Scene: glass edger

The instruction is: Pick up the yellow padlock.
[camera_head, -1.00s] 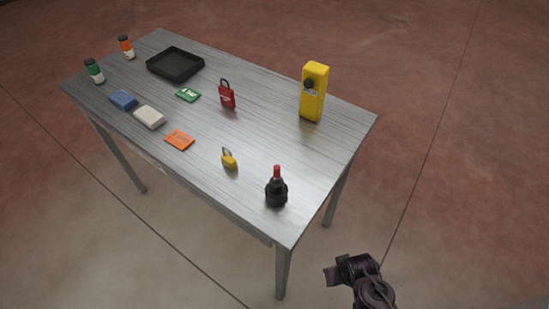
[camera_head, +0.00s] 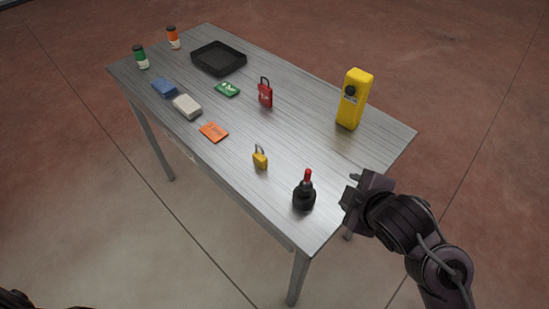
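The yellow padlock (camera_head: 260,160) stands on the grey metal table (camera_head: 302,137) near its front edge, small, with a grey shackle on top. My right gripper (camera_head: 350,190) is at the table's right end, to the right of the padlock and apart from it. The black bottle-like object lies between them in the picture. The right gripper's fingers are small and dark, and their opening is unclear. My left gripper is not in view; only a dark piece shows at the bottom left corner.
The black object with a red top (camera_head: 304,193) stands right of the padlock. A red padlock (camera_head: 265,94), yellow device (camera_head: 353,99), orange card (camera_head: 214,132), green card (camera_head: 227,89), white block (camera_head: 187,106), blue block (camera_head: 164,88) and black tray (camera_head: 218,59) are also on the table.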

